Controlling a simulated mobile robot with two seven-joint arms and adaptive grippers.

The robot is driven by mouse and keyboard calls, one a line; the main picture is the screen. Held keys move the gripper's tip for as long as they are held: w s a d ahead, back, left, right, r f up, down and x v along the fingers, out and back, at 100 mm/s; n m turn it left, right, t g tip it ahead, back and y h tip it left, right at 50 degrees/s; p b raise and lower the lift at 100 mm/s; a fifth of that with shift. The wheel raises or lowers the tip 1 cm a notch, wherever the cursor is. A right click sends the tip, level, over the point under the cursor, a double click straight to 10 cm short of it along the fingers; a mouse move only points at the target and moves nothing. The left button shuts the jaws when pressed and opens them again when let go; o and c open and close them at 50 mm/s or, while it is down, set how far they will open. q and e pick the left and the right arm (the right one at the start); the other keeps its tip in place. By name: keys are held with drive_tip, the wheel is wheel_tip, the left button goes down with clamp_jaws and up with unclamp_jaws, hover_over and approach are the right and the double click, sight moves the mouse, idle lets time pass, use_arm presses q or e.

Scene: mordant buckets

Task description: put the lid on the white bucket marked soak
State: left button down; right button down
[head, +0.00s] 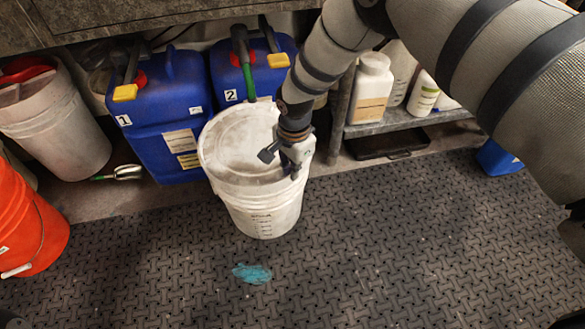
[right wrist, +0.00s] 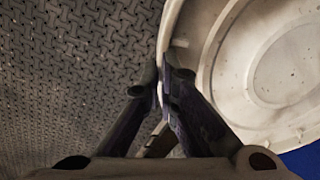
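The white bucket (head: 264,217) stands upright on the dark mat, with small dark print on its front, too small to read surely. The round off-white lid (head: 235,140) lies over the bucket's mouth, shifted a little to the left. I cannot tell whether it rests on the rim or hovers just above. My right gripper (head: 293,168) is at the lid's right edge. In the right wrist view its fingertips (right wrist: 163,84) close around the rim of the lid (right wrist: 212,52). The bucket's mouth is hidden.
Blue canisters marked 1 (head: 160,110) and 2 (head: 229,80) stand close behind the bucket. An orange bucket (head: 32,225) and a whitish bin (head: 62,125) are at left. A low shelf (head: 398,121) with bottles is behind right. The mat (head: 370,260) in front is clear, with a teal stain.

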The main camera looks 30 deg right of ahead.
drive_tip(key=shift+f+b, duration=0.55)
drive_tip(key=shift+f, duration=0.55)
drive_tip(key=c, duration=2.3)
unclamp_jaws()
drive_tip(key=shift+f, duration=0.1)
drive_tip(key=o, duration=0.6)
drive_tip(key=r, duration=1.2)
drive_tip(key=shift+s, duration=0.2)
